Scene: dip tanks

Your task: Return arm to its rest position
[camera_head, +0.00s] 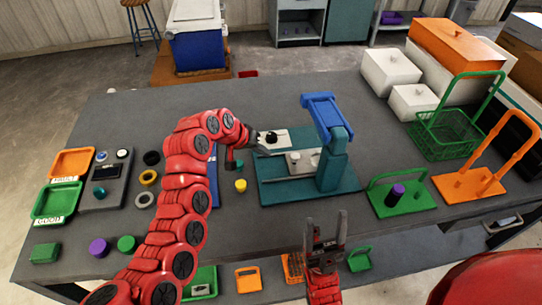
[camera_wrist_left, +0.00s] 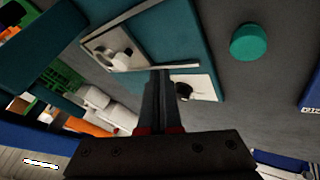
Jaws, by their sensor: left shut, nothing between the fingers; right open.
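My left gripper (camera_head: 264,141) is at the end of the red arm reaching over the middle of the table. It is beside a light plate with a black knob (camera_head: 278,136) at the teal fixture's left edge. In the left wrist view its fingers (camera_wrist_left: 163,85) are together with nothing between them, and they partly cover that plate (camera_wrist_left: 205,87). The teal fixture (camera_head: 340,184) carries another light plate with a pale knob (camera_head: 303,161) and a post with a blue top (camera_head: 322,108). My right gripper (camera_head: 326,232) is open and empty above the table's front edge, fingers pointing away from me.
A yellow piece (camera_head: 240,185) stands left of the fixture. A green basket (camera_head: 446,137), an orange rack (camera_head: 468,184) and a green carrier (camera_head: 405,200) holding a purple cylinder are at right. White boxes (camera_head: 390,70) stand behind. Trays (camera_head: 55,200) and a grey device (camera_head: 107,180) lie left.

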